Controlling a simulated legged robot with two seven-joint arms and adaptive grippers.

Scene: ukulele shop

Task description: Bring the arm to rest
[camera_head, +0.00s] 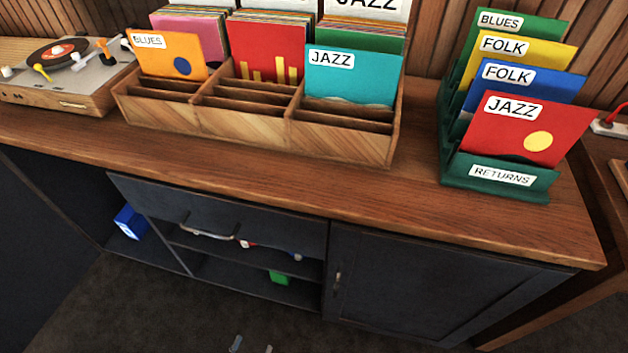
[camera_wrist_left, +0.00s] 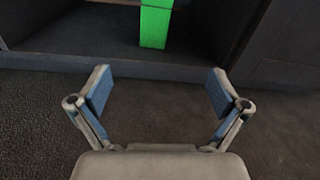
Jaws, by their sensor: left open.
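My left gripper (camera_head: 252,346) shows only as two small fingertips at the bottom edge of the head view, low over the dark floor in front of the cabinet. In the left wrist view my left gripper (camera_wrist_left: 158,91) is open, with its two blue-padded fingers wide apart and nothing between them. Beyond the fingers, a green box (camera_wrist_left: 155,22) stands inside the cabinet's low shelf. It also shows in the head view (camera_head: 279,278). The gripper is apart from it. My right gripper is in neither view.
The dark cabinet (camera_head: 410,285) has a wooden top (camera_head: 330,190). On it stand a turntable (camera_head: 75,75), a wooden record crate (camera_head: 345,140) and a green returns rack (camera_head: 470,185) holding several sleeves. A blue box (camera_head: 130,222) sits on the left shelf. The carpet in front is clear.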

